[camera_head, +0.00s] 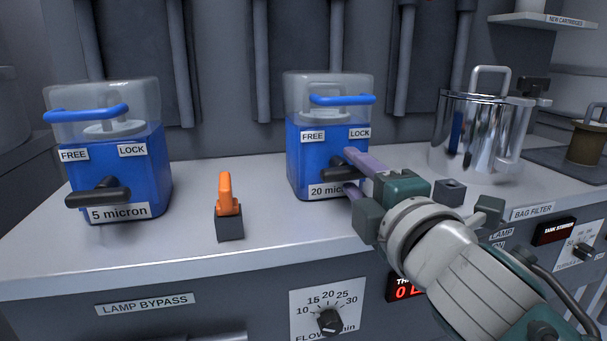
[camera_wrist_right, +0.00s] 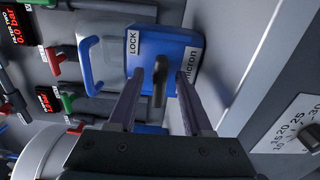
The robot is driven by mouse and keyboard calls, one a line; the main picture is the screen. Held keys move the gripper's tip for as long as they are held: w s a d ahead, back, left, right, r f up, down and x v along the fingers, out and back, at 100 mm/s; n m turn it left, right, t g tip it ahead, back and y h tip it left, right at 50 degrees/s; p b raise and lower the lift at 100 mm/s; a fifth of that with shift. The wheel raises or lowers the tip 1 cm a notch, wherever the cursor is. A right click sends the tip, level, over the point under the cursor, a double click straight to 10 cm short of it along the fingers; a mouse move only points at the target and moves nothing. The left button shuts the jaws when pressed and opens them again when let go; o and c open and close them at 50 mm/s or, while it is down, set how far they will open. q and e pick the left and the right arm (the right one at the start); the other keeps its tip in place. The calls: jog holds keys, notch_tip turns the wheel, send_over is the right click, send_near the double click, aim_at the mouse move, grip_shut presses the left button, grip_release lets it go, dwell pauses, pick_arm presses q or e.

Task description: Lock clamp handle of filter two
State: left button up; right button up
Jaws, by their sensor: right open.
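The 20 micron filter (camera_head: 305,165) is a blue box with a clear lid, FREE and LOCK labels and a blue bar on top. Its black clamp handle (camera_head: 331,174) sticks out from the front, below the labels. My right gripper (camera_head: 348,172) is open, its two lavender fingers at the handle. In the right wrist view, the black handle (camera_wrist_right: 159,78) lies between the spread fingers of the right gripper (camera_wrist_right: 154,82), with gaps on both sides. The LOCK label (camera_wrist_right: 132,42) shows there; FREE is hidden. My left gripper is out of view.
The 5 micron filter (camera_head: 115,175) stands at left, its black handle (camera_head: 98,196) pointing left under FREE. An orange lever (camera_head: 227,193) on a dark block stands between the filters. A steel pot-like vessel (camera_head: 480,130) stands at right. The counter's front left (camera_head: 60,255) is clear.

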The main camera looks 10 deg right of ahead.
jog(key=shift+s, duration=0.35)
jog(key=s+p, duration=0.1)
jog(key=s, duration=0.8)
jog(key=shift+d+p, duration=0.15)
jog(key=shift+p, duration=0.15)
jog(key=shift+s, duration=0.1)
